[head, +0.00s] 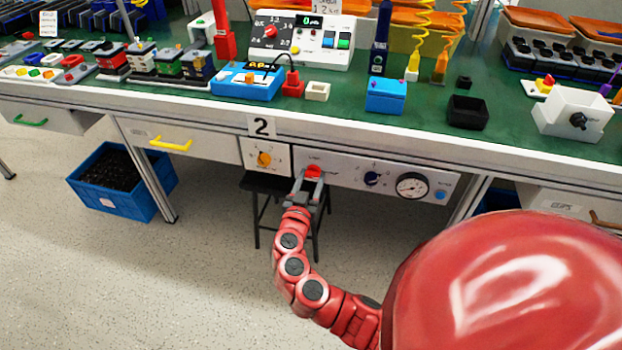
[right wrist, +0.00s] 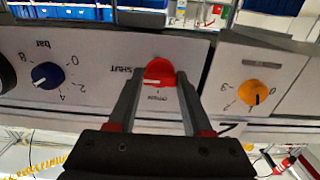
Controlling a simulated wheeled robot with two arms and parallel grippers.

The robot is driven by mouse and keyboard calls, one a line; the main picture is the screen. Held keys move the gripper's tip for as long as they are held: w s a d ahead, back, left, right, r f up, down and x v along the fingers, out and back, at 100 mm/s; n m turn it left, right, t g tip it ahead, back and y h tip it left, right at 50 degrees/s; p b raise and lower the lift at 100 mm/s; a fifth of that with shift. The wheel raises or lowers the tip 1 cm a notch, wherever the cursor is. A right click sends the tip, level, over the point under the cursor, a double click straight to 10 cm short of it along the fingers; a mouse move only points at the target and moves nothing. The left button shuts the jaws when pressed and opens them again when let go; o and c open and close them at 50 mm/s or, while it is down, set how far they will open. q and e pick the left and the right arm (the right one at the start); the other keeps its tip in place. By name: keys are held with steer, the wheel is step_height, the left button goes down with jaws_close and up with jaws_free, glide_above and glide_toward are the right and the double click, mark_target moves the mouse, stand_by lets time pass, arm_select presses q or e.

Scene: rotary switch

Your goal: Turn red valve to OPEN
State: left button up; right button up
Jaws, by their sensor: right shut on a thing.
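The red valve (head: 314,171) is a round knob on the white front panel below the bench top. My right gripper (head: 311,178) reaches up to it from below and is shut on it. In the right wrist view the valve (right wrist: 160,72) sits between the two fingertips of the gripper (right wrist: 158,80). That view is upside down. A SHUT label shows beside the knob and another small label shows near its white mark; the exact pointing is hard to read. My left gripper is not in view.
On the same panel are a blue knob (head: 372,179), a gauge (head: 412,186) and a blue button (head: 440,195). An orange knob (head: 264,159) is on the panel to the left. A black stool (head: 262,184) stands below. A blue crate (head: 112,184) stands on the floor.

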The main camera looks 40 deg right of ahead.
jaws_close()
steer(key=shift+n, duration=0.3)
steer(key=n, duration=0.2)
steer(key=shift+n, duration=0.3)
steer(key=n, duration=0.2)
steer(key=shift+n, duration=0.3)
steer(key=n, duration=0.2)
steer(key=shift+r+n, duration=0.1)
steer(key=shift+n, duration=0.3)
steer(key=n+p, duration=0.1)
steer(key=n, duration=0.3)
steer(key=shift+p, duration=0.3)
steer(key=shift+n+p, duration=0.9)
steer(key=shift+n, duration=1.8)
